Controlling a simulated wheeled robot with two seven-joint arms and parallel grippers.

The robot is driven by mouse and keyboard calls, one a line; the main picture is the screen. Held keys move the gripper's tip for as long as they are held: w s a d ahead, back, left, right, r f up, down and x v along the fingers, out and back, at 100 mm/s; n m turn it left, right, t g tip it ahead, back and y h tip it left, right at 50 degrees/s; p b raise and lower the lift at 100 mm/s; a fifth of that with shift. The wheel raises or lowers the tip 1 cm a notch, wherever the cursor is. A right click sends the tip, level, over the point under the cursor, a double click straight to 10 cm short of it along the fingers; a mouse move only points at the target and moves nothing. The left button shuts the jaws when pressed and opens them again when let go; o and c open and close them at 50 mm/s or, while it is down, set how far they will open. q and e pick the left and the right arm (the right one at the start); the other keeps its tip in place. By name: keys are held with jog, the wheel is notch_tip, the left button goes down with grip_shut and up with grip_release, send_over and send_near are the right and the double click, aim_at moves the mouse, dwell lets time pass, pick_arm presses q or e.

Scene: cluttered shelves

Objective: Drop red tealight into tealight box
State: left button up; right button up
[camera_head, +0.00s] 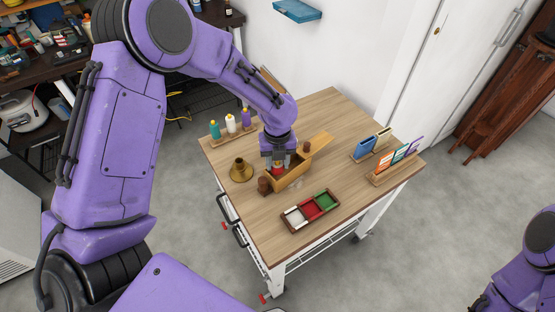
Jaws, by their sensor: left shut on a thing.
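My left gripper (278,165) points down over the table and is shut on a small red thing, which looks like the red tealight (277,171). The fingers hide most of it. It is at a light-brown wooden box (290,188), near its left end; I cannot tell if it is above or inside it. A dark tray (298,227) with three compartments, white, red and green, lies in front and to the right. I cannot tell which of the two is the tealight box. My right gripper is not in view.
A brass candle holder (241,171) stands left of the wooden box. Teal, white and purple bottles (231,125) stand on a rack at the back left. Coloured cards (385,161) stand in holders at the right. The table's front right (360,200) is clear.

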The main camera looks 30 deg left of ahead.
pick_arm(q)
jog(key=shift+f+b, duration=0.45)
jog(key=shift+f, duration=0.5)
jog(key=shift+r+p, duration=0.2)
jog(key=shift+p, duration=0.3)
jog(key=o, duration=1.1)
jog(key=shift+r+p, duration=1.45)
jog(key=shift+p, duration=0.3)
